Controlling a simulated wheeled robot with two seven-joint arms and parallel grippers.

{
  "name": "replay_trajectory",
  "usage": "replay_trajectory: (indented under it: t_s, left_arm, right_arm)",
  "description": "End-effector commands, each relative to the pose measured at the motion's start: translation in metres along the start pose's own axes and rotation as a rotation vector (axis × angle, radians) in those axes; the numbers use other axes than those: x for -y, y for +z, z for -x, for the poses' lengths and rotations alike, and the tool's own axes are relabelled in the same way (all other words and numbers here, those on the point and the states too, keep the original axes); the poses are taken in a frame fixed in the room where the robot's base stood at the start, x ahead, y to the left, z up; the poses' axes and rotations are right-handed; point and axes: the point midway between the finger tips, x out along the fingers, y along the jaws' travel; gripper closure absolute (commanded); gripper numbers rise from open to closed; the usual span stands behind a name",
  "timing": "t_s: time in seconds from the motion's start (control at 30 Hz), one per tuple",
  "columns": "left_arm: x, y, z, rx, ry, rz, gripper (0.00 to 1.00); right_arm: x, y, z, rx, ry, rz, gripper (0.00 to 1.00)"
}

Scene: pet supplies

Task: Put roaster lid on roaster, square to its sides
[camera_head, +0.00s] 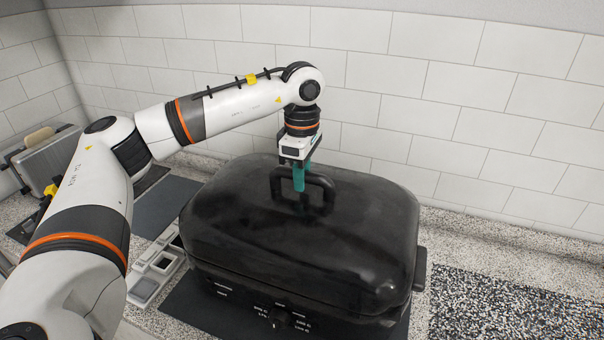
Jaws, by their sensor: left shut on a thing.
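The black domed roaster lid (230,215) is over the black roaster (330,318) in the middle of the head view. The lid's edges run about parallel to the roaster's sides, and its front rim lies close along the roaster's top. I cannot tell whether the lid rests fully on it. My left gripper (299,184), with teal fingers, points down and is shut on the lid's handle (322,183). The roaster has a control knob (278,318) on its front and a side handle (420,268) at the right. My right gripper is not in view.
The roaster stands on a dark mat (195,312). Small grey-white trays (150,280) lie to its left, with a toaster-like metal appliance (45,160) at the far left. A speckled black-and-white mat (490,305) lies at the right. A white tiled wall (460,120) stands close behind.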

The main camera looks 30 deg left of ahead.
Motion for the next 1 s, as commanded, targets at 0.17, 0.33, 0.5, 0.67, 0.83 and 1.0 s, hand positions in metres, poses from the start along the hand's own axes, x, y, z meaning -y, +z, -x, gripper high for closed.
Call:
replay_trajectory:
  t_s: [0.17,0.33,0.5,0.67,0.83,1.0]
  left_arm:
    - [0.0006,-0.0006,0.0024,-0.004,-0.005,0.0,1.0]
    - [0.0007,-0.0007,0.0024,-0.004,-0.005,0.0,1.0]
    - [0.0007,-0.0007,0.001,-0.004,-0.005,0.0,1.0]
    - [0.0009,-0.0009,-0.0004,-0.005,-0.005,0.0,1.0]
    - [0.001,-0.0009,-0.0001,-0.005,-0.005,0.001,1.0]
    - [0.0009,-0.0008,0.0,-0.005,-0.005,0.0,0.73]
  right_arm:
    - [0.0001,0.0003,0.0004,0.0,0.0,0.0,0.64]
    - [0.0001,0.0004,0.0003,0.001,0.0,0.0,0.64]
    - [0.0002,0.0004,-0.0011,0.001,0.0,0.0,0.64]
    - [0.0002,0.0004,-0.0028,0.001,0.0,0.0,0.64]
    - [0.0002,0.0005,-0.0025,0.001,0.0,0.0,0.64]
    - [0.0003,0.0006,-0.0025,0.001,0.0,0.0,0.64]
